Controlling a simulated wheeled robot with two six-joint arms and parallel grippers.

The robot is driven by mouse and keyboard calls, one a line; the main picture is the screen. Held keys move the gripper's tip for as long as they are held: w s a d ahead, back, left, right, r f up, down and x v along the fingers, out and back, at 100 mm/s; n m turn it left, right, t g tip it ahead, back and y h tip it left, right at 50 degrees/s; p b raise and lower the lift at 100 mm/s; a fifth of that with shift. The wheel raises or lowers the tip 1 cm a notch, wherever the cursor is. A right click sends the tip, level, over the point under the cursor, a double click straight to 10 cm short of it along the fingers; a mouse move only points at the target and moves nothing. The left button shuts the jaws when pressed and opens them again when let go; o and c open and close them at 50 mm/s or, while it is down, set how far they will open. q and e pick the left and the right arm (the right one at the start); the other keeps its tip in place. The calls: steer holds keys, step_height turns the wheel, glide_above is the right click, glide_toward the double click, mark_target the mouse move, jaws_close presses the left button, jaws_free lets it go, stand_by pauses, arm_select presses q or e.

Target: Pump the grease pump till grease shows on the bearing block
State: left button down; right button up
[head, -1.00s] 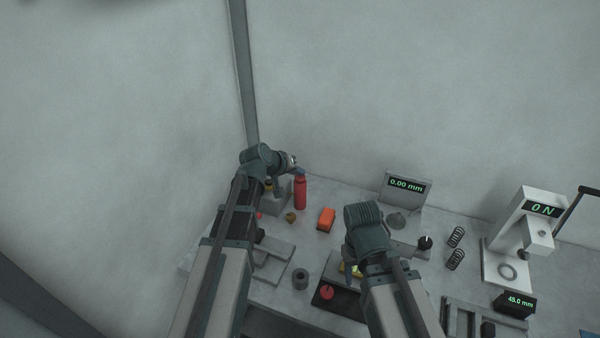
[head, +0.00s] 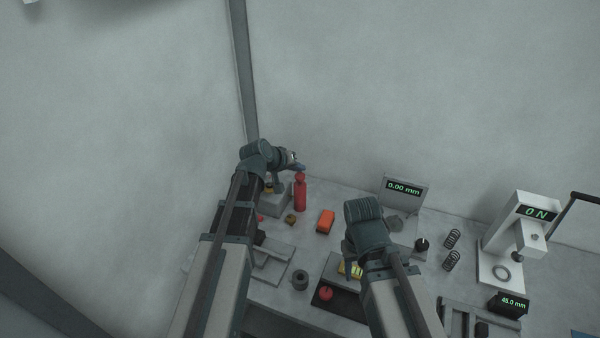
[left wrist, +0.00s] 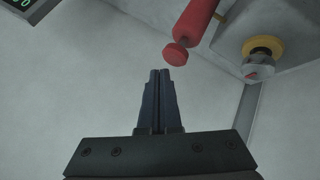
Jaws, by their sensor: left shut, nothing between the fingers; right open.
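The red grease pump (head: 300,197) stands upright at the back left of the table. Its red cap (left wrist: 175,53) shows in the left wrist view, just beyond my fingertips. My left gripper (head: 300,167) is shut and empty, with its fingertips just above the cap; a small gap seems to show. The fingers also show in the left wrist view (left wrist: 159,72). The grey bearing block (left wrist: 285,30) is beside the pump, with a yellow ring and a grey round part bearing a small red mark. My right gripper (head: 349,270) is open over the front middle, its fingers partly hidden.
An orange block (head: 326,221) and a small brass piece (head: 291,219) lie near the pump. A dark ring (head: 300,280), a 0.00 mm gauge (head: 404,191), springs (head: 452,239) and a white press (head: 515,240) stand around. A wall rises behind the table.

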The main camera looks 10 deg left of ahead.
mark_target(298, 177)
arm_select(q)
step_height(298, 177, up, 5)
steer(key=p, duration=0.5)
arm_select(e)
step_height(298, 177, up, 5)
steer(key=shift+r, duration=0.1)
stand_by(0.6)
arm_select(q)
steer(key=s+d+f+m+g+y, duration=0.1)
steer(key=s+d+f+m+g, duration=0.25)
steer(key=s+d, duration=0.6)
steer(key=s+f+m+g+y, duration=0.3)
steer(key=s+g+y, duration=0.2)
steer(key=s, duration=1.4)
steer(key=shift+a, duration=0.3)
steer(key=shift+w, duration=0.1)
